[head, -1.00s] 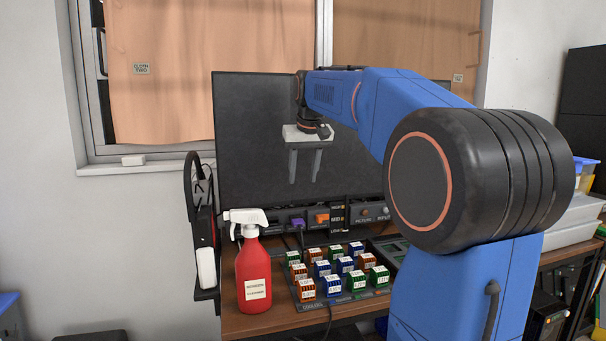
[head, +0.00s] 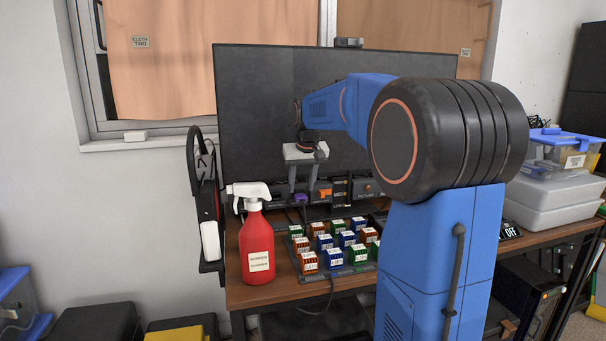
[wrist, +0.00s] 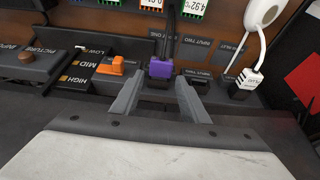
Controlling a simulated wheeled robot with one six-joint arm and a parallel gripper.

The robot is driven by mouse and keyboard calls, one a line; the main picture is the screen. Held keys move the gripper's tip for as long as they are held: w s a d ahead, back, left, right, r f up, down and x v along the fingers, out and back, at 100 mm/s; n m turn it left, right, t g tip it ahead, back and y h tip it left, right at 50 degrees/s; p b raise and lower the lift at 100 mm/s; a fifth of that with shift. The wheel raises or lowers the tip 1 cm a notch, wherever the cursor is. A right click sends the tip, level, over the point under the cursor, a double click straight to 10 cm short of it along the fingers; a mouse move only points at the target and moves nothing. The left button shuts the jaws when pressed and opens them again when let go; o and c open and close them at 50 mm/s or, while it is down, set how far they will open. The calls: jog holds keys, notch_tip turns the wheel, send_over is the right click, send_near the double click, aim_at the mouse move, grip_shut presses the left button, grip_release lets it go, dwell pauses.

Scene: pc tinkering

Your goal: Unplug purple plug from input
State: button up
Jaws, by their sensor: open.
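The purple plug (wrist: 161,69) sits in a socket on the dark panel below the monitor, with its dark cable running away from the wrist camera. It also shows in the head view (head: 301,198), partly covered by my fingers. My gripper (head: 302,191) points down in front of the monitor, just at the panel. In the wrist view my gripper (wrist: 160,80) is open, with one finger to each side of the purple plug. A gap shows between plug and fingers; I cannot tell how deep the fingertips reach around it.
An orange switch (wrist: 111,66) and a brown knob (wrist: 26,58) are left of the plug in the wrist view; a white plug (wrist: 245,84) is to its right. A red spray bottle (head: 257,247) and several labelled blocks (head: 334,257) stand on the desk. The monitor (head: 262,110) rises behind.

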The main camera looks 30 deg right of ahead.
aim_at(301, 195)
jog(key=shift+x, duration=1.6)
jog(key=shift+c, duration=0.6)
jog(key=c, duration=0.7)
jog(key=shift+o, duration=0.2)
jog(key=shift+s, duration=0.2)
jog(key=shift+s+a+f, duration=0.1)
jog(key=shift+s, duration=0.05)
grip_shut()
jog(key=shift+s+a, duration=0.1)
jog(key=shift+s, duration=0.2)
jog(key=shift+s, duration=0.15)
jog(key=shift+s+a, duration=0.3)
jog(key=shift+s, duration=0.6)
jog(key=shift+s+a, duration=0.25)
jog(key=shift+s, duration=0.7)
